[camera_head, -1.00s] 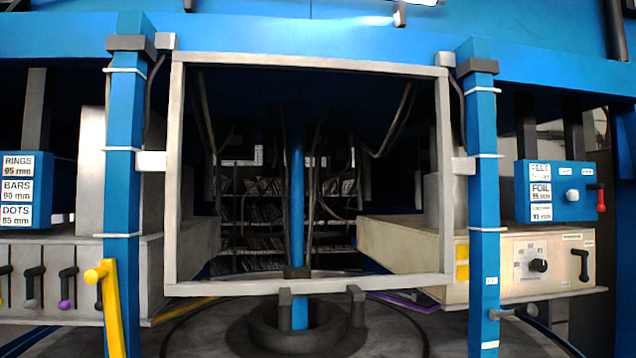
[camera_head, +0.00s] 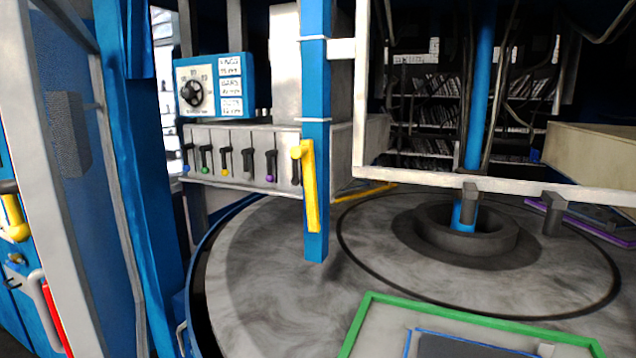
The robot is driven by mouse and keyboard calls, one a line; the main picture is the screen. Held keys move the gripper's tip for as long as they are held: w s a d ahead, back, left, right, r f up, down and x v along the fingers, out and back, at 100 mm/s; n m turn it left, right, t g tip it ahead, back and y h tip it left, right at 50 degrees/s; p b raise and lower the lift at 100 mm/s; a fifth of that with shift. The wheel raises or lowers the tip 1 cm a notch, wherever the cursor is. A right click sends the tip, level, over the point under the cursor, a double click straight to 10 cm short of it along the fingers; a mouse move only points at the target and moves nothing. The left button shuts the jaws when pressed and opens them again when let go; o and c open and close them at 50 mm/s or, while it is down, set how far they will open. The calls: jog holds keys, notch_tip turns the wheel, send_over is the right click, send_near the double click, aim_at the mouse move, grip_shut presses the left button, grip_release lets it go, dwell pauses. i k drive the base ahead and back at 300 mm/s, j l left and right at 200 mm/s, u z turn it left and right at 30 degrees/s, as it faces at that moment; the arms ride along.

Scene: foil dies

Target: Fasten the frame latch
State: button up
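A pale rectangular frame (camera_head: 500,188) stands between blue posts over the round table, with its lower bar and left side showing. A yellow lever (camera_head: 310,190) hangs along the front of the left blue post (camera_head: 317,100), its short knob pointing left at the top. I take it as the likely latch, but cannot tell for sure. Whether it engages the frame cannot be seen. My gripper is not in view.
A grey marbled turntable (camera_head: 290,255) fills the middle, with a green-edged tray (camera_head: 362,325) in front. Several small levers line a grey box (camera_head: 228,137) below a blue dial box (camera_head: 210,85). A mesh-panelled door (camera_head: 70,140) stands close at left.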

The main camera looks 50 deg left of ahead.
aim_at(305, 151)
jog(key=k+u, duration=0.1)
jog(key=u, duration=0.3)
jog(key=k+u, duration=0.15)
jog(key=u, duration=0.25)
